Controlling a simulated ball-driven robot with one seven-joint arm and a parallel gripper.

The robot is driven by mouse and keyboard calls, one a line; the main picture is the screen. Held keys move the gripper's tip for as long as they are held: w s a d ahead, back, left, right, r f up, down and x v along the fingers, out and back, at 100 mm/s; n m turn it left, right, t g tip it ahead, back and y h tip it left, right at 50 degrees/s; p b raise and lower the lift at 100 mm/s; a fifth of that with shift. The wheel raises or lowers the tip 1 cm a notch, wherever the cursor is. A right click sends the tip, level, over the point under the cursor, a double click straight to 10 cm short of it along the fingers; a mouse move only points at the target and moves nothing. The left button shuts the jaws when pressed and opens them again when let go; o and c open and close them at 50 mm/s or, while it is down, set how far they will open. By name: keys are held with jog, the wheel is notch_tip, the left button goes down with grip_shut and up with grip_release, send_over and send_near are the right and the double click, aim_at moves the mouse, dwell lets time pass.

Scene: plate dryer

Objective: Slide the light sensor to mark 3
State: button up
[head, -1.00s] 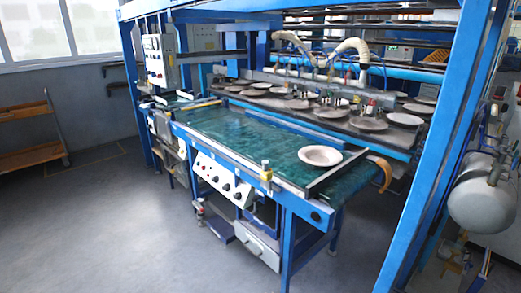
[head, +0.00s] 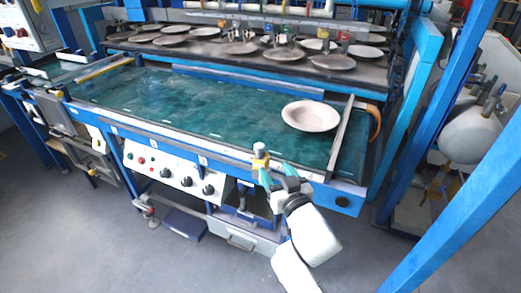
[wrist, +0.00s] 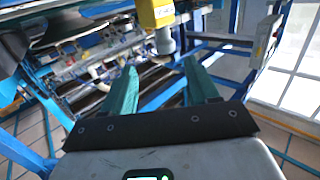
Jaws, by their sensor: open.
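The light sensor, a small yellow block with a grey cylindrical part (head: 260,152), sits on the front rail (head: 225,158) of the green conveyor table, right of the middle. In the wrist view its yellow body (wrist: 156,14) is at the top, just beyond the fingertips. My gripper (head: 276,170), with teal fingers, is open just in front of the sensor and slightly lower. In the wrist view the space between the fingers (wrist: 160,66) is empty. Small pale marks show along the rail; I cannot read their numbers, so mark 3 is not certain.
A pale plate (head: 311,116) lies on the green belt (head: 200,105) behind the sensor. A control panel with knobs (head: 175,171) sits below the rail. Blue frame posts (head: 460,190) stand at the right. The floor in front is open.

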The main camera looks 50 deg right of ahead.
aim_at(262, 149)
jog(key=shift+t, duration=0.4)
jog(key=x, duration=1.1)
jog(key=shift+w+a+r+p, duration=0.15)
jog(key=shift+w+r+p, duration=0.15)
jog(key=shift+r, duration=0.1)
jog(key=shift+c, duration=0.3)
grip_shut()
